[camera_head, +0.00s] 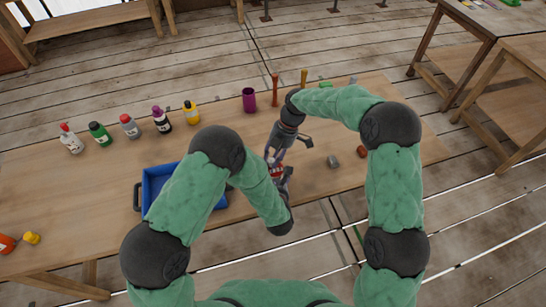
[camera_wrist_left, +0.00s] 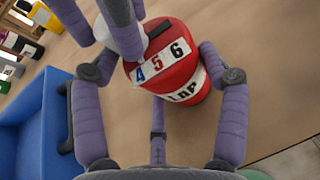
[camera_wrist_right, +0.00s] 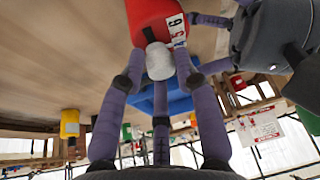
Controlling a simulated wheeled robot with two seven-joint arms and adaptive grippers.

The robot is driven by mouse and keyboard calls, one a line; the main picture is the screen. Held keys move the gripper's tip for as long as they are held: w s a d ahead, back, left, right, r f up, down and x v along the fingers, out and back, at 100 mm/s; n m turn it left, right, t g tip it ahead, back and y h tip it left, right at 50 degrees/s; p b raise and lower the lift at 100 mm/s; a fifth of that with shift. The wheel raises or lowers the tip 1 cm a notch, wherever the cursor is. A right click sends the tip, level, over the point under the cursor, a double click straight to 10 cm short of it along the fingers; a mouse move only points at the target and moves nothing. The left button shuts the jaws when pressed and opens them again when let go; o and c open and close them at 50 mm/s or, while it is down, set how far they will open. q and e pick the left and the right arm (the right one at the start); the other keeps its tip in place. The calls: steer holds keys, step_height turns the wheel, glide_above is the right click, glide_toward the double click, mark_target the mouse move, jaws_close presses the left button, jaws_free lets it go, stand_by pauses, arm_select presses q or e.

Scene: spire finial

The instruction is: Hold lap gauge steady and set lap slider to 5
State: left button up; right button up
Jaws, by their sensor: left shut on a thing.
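The lap gauge (camera_wrist_left: 180,85) is a red drum with white labels 4, 5, 6 and the word LAP; a bit of its red shows in the head view (camera_head: 277,170). My left gripper (camera_wrist_left: 165,88) is shut on it, with fingers on both sides. The lap slider (camera_wrist_right: 158,62) is a pale round knob beside the gauge's number strip, toward the 4 end. My right gripper (camera_wrist_right: 160,75) has its fingers around the knob; whether they press on it is unclear. In the left wrist view, right fingers partly hide the slider, so its exact setting cannot be read.
A blue bin (camera_head: 147,187) stands left of the gauge on the wooden table (camera_head: 90,190). Several bottles line the table's back left, and a purple cup (camera_head: 249,99) stands further right. A grey block (camera_head: 333,161) and small red item (camera_head: 361,151) lie to the right.

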jaws_close()
steer(key=shift+d, duration=0.35)
steer(key=o, duration=0.7)
jaws_free()
steer(key=shift+w+d+r, duration=0.1)
steer(key=shift+r, duration=0.05)
steer(key=v, duration=1.1)
steer(key=shift+d+r, duration=0.15)
steer(key=shift+r, duration=0.15)
